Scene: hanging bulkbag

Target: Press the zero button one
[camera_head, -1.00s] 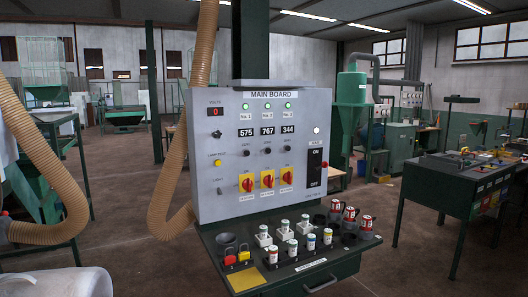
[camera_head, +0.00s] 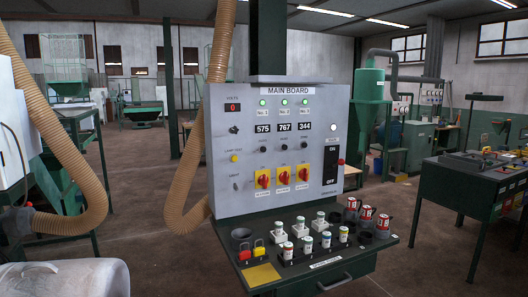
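The main board (camera_head: 226,180) is a grey upright panel in the middle of the head view. Its three number displays read 575, 767 and 344, with a lit green lamp above each. A small dark button (camera_head: 263,150) sits under the 575 display (camera_head: 263,128), in column No. 1; its label is too small to read surely. Similar buttons sit under the 767 display (camera_head: 284,147) and the 344 display (camera_head: 304,145). Neither of my grippers is in view.
Red-and-yellow rotary switches (camera_head: 263,181) and a black ON/OFF switch (camera_head: 331,165) share the panel. A green shelf (camera_head: 226,238) below holds padlocks, plugs and sockets. A tan hose (camera_head: 187,165) hangs close at left. A dark bench (camera_head: 470,180) stands at right.

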